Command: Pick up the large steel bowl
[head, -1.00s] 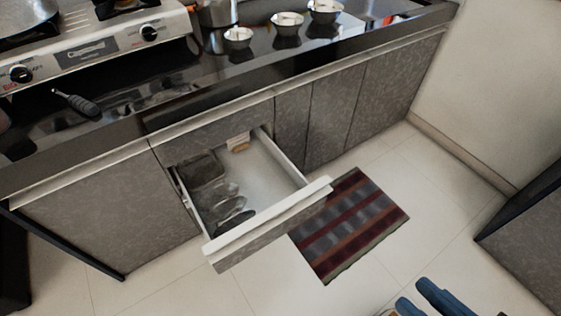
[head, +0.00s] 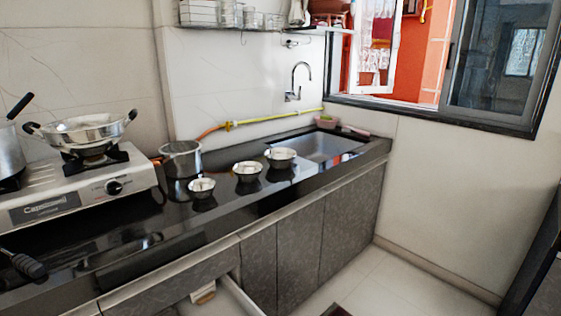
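Three steel bowls stand in a slanting row on the black counter. The largest-looking steel bowl (head: 281,157) is at the right end of the row, by the near left edge of the sink. A middle-sized steel bowl (head: 248,171) is in the middle. The smallest-looking steel bowl (head: 201,187) is at the left, closest to me. All three are upright and apart from one another. A wide two-handled steel pan (head: 90,132) sits on the stove burner.
A steel pot (head: 181,159) stands between the stove (head: 75,195) and the bowls. The sink (head: 325,146) is at the right, with a tap (head: 294,82) behind. An open drawer (head: 237,298) juts out below the counter.

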